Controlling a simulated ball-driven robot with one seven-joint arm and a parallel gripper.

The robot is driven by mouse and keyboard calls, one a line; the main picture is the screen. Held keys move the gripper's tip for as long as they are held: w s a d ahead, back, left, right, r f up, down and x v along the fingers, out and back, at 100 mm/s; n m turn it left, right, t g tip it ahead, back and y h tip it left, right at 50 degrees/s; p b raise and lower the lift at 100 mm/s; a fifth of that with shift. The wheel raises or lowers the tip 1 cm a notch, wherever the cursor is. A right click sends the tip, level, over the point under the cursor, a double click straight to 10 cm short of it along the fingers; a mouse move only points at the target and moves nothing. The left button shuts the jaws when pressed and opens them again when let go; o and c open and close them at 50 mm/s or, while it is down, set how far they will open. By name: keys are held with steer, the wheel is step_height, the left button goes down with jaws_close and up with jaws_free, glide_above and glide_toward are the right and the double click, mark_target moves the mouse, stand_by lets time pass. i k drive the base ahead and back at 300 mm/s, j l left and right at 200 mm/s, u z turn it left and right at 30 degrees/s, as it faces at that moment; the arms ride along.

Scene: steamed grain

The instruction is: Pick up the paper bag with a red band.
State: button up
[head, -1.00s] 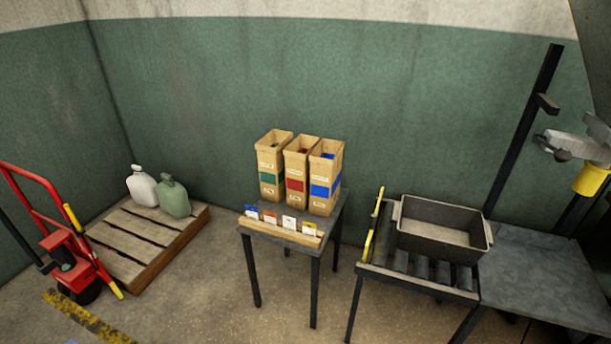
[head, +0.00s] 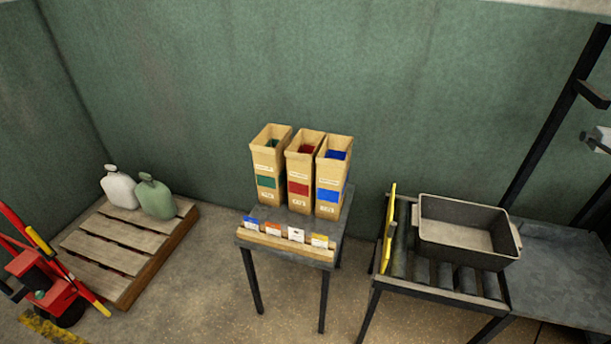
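Three tall tan paper bags stand upright in a row at the back of a small grey table (head: 333,249). The paper bag with a red band (head: 301,172) is the middle one, and its top is open. The bag with a green band (head: 267,166) is close on its left, and the bag with a blue band (head: 331,175) is close on its right. I cannot tell whether the bags touch. My gripper is not in view.
A wooden strip (head: 285,243) with several small coloured cards runs along the table's front edge. To the right, a grey bin (head: 462,252) sits on a roller stand with a yellow bar (head: 389,230).

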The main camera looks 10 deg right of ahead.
mark_target(300, 154)
steer(key=i+j+z, duration=0.1)
steer(key=z, duration=0.55)
steer(key=i+j+z, duration=0.25)
steer(key=j, duration=0.2)
steer(key=j+z, duration=0.25)
steer(key=j, duration=0.25)
steer(key=i+j+z, duration=0.1)
steer(key=j+z, duration=0.15)
steer(key=j, duration=0.25)
